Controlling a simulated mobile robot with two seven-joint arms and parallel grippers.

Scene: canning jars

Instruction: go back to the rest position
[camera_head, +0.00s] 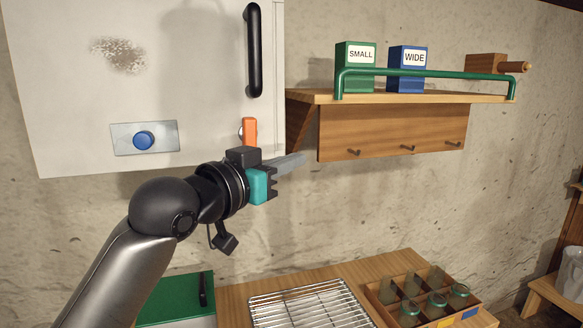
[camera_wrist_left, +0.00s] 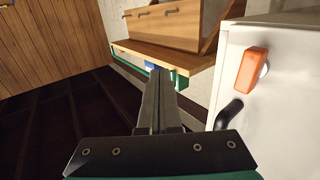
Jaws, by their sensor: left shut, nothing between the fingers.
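My left gripper (camera_head: 290,163) is raised in front of the wall, just below the lower right corner of the white cabinet (camera_head: 70,60). Its fingers are together with nothing between them, and they also show closed in the left wrist view (camera_wrist_left: 160,85). They point right, toward the space below the shelf. An orange latch (camera_head: 249,131) on the cabinet sits just above the gripper in the head view, and it also shows in the left wrist view (camera_wrist_left: 252,69). My right gripper is in neither view.
A wooden shelf (camera_head: 390,132) with pegs and a green rail (camera_head: 430,73) holds a green SMALL box (camera_head: 354,75) and a blue WIDE box (camera_head: 407,75). Below are a wire rack (camera_head: 300,308), a crate (camera_head: 480,299) of jars and a green-lidded box (camera_head: 175,300). The cabinet has a black handle (camera_head: 254,50).

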